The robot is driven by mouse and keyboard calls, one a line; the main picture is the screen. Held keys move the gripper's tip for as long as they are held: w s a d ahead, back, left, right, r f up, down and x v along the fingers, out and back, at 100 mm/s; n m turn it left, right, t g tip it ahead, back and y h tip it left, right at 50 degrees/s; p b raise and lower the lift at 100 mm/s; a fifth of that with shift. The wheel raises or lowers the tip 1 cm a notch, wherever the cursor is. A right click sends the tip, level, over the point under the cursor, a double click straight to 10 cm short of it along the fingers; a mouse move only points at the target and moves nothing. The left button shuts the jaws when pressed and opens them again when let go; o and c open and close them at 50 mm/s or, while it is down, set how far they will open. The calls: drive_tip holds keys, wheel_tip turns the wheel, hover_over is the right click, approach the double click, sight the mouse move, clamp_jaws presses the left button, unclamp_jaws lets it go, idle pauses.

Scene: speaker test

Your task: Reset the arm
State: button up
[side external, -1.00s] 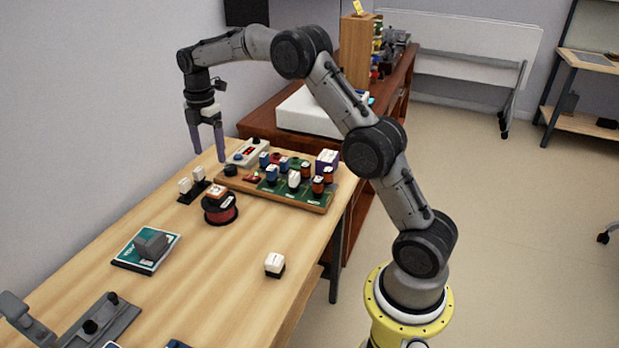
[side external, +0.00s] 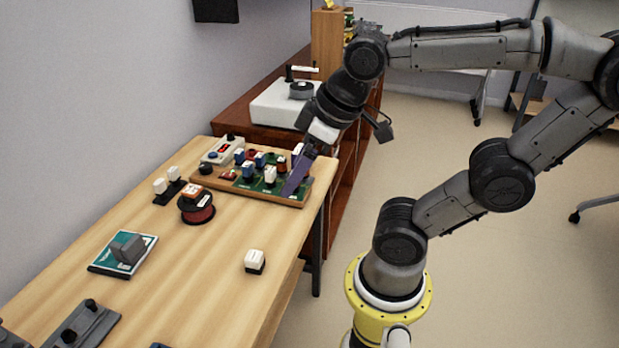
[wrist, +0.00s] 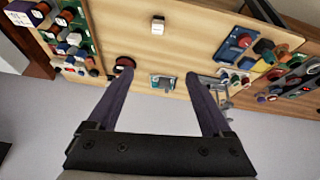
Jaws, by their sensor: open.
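My gripper (side external: 292,188) is tilted, with one purple finger showing in front of the right end of the wooden block board (side external: 262,194); the other finger is hard to make out there. In the wrist view, my gripper (wrist: 159,72) has its two purple fingers wide apart with nothing between them. The wrist view looks across the table, with the wall below. My arm is bent, with its elbow at the upper right of the side view.
The board holds several small coloured blocks. A white box (side external: 272,106) stands behind.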

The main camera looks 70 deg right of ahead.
drive_tip(key=shift+s+a+f+m, duration=0.15)
drive_tip(key=shift+s+f+m, duration=0.55)
drive_tip(key=shift+s, duration=0.35)
